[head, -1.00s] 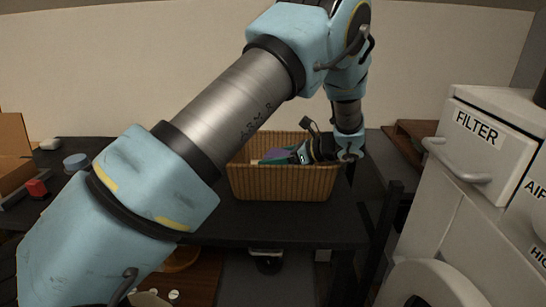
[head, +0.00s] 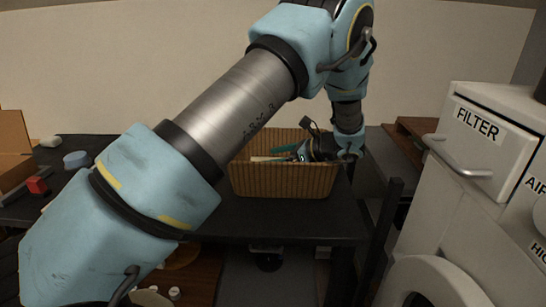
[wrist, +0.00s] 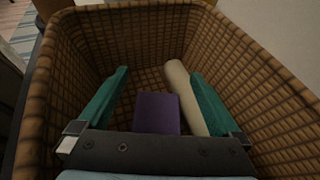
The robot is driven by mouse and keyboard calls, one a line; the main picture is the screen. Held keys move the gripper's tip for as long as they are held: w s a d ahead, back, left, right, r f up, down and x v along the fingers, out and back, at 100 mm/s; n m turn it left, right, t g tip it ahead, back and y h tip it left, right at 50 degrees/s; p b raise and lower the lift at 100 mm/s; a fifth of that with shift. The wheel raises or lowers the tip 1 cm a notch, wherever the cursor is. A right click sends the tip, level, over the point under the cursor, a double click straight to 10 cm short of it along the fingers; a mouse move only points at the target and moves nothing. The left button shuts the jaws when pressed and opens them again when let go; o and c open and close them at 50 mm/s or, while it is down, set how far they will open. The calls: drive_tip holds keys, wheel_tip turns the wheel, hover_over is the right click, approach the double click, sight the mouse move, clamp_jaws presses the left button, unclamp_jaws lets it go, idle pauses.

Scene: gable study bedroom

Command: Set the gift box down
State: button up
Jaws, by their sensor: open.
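A purple box (wrist: 157,113), which appears to be the gift box, lies low inside the wicker basket (head: 285,181) in the wrist view. My gripper (wrist: 160,75) is open, with its teal fingers spread left and right of the box and a gap on both sides. The gripper also shows in the head view (head: 284,152), reaching over the basket's rim. There the basket wall hides the box.
A beige roll (wrist: 186,97) lies in the basket beside the box, close to the right finger. The basket stands on a dark table (head: 270,219). A white filter cabinet (head: 482,150) stands at right. A red block (head: 37,185) and a blue round item (head: 76,159) sit at left.

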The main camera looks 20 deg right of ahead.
drive_tip(key=shift+s+a+f, duration=0.1)
drive_tip(key=shift+a+f, duration=0.05)
drive_tip(key=shift+f, duration=0.1)
drive_tip(key=shift+r, duration=0.2)
drive_tip(key=b+v, duration=0.1)
drive_tip(key=v, duration=1.1)
drive_tip(key=shift+r+b, duration=0.3)
drive_tip(key=shift+r, duration=0.2)
